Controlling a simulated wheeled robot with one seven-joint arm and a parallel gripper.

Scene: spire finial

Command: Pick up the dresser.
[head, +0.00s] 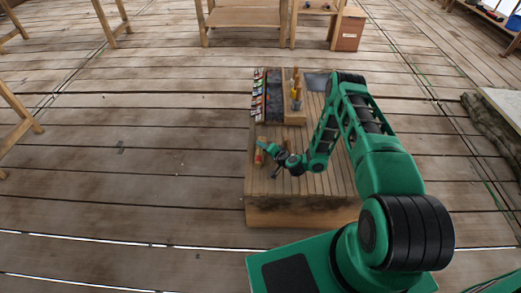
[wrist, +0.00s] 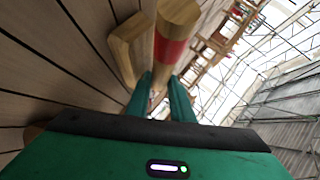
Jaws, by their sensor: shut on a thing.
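The dresser (wrist: 178,42) is a pale wooden tool with a red band, seen large and close in the wrist view. In the head view it is a small wooden and red piece (head: 259,157) at the left edge of the low wooden bench (head: 300,212). My gripper (wrist: 163,92) is shut on its narrower wooden part, with one green finger on each side. In the head view my gripper (head: 265,148) is over the bench's left side. I cannot tell whether the dresser still touches the bench.
A bent pale wooden piece (wrist: 124,48) is close beside the dresser. At the bench's back are a row of coloured items (head: 258,97), a dark sheet (head: 275,97) and a wooden rack (head: 294,112) with tools. The bench's middle planks are bare. Wooden trestles stand farther off.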

